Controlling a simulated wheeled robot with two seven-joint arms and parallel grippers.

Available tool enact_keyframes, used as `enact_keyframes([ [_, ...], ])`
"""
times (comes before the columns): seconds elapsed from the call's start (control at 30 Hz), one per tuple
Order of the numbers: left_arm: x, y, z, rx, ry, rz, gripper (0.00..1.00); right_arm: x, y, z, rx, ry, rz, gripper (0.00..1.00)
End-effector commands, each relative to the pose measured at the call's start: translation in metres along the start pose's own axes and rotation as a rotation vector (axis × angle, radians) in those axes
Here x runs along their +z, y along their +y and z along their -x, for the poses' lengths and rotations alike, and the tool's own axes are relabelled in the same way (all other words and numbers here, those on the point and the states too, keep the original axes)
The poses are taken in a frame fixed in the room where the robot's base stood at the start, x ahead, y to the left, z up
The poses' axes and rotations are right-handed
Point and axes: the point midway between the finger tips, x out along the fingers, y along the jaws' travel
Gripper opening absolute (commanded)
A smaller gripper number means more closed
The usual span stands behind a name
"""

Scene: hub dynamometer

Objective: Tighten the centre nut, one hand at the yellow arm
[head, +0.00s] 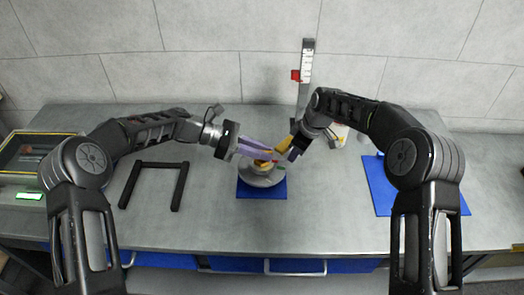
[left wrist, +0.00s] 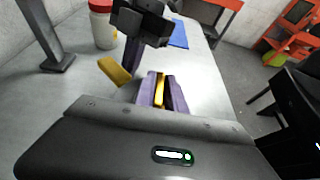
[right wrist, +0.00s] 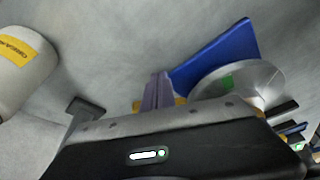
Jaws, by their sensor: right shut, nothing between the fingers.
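The grey hub (head: 262,178) stands on a blue mat at the middle of the bench. A yellow arm (left wrist: 160,90) lies between the purple fingers of my left gripper (head: 266,151), which closes on it from the left. A second yellow piece (left wrist: 115,71) shows beyond in the left wrist view; I cannot tell if it belongs to the same arm. My right gripper (right wrist: 158,88) is shut and empty, its purple fingers at the hub from the right. The grey disc (right wrist: 245,82) with a green mark lies beside them. The centre nut is hidden behind the grippers.
An upright scale (head: 306,70) with a red slider stands behind the hub. A white grease container (right wrist: 22,70) is near my right gripper. A black frame (head: 155,185) lies left and a blue mat (head: 382,185) right. The front of the bench is clear.

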Motion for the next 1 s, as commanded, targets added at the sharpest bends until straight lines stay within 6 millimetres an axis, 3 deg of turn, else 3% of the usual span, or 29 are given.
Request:
enact_keyframes([
  [0.17,0.0000,0.0001,0.0002,0.000,0.000,0.000,0.00,0.0000,0.0000,0.0000,0.000,0.000,0.000,0.00],
  [0.6,0.0000,0.0005,0.0001,-0.004,0.000,-0.003,0.00,0.0000,0.0000,0.0000,0.000,0.000,0.000,0.00],
  [1.0,0.0002,0.0009,0.0004,-0.136,0.000,-0.058,0.00,-0.0003,-0.0001,0.0001,0.000,0.000,0.000,0.00],
])
